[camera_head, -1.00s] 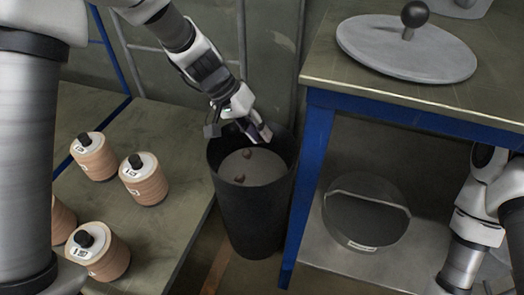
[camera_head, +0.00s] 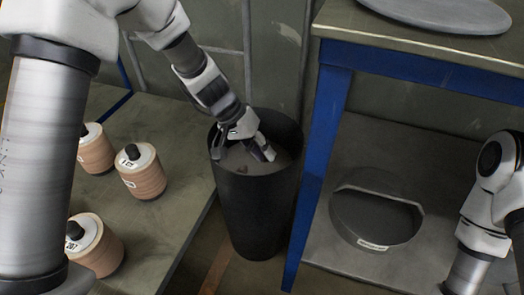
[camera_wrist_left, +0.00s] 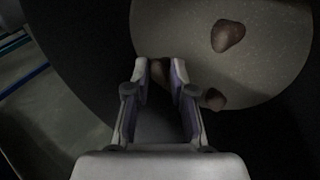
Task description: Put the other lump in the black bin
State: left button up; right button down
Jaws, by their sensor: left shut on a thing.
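The black bin (camera_head: 258,215) stands on the floor between the low bench and the blue-legged table. My left gripper (camera_head: 256,155) reaches down into its mouth. In the left wrist view the gripper (camera_wrist_left: 160,78) is shut on a brown lump (camera_wrist_left: 159,72), mostly hidden between the fingertips. Below it, two brown lumps lie on the bin's pale, speckled inside surface: one (camera_wrist_left: 228,35) at the upper right, the other (camera_wrist_left: 213,98) just right of the right finger. My right arm shows at the right edge of the head view, but its gripper is out of view.
Several ribbed brown canisters with white tops (camera_head: 143,172) stand on the bench left of the bin. A dark round container (camera_head: 375,218) sits on the lower shelf at right. A grey disc (camera_head: 440,12) lies on the tabletop. The bin rim surrounds my left gripper.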

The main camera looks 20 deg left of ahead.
pick_arm(q)
jog(key=shift+f, duration=0.35)
jog(key=o, duration=0.9)
jog(key=shift+c, duration=0.2)
jog(key=shift+r, duration=0.1)
jog(key=shift+r, duration=0.35)
jog(key=p+v, duration=0.7)
jog(key=v, duration=0.5)
jog(key=shift+r, duration=0.2)
jog(key=shift+s, duration=0.1)
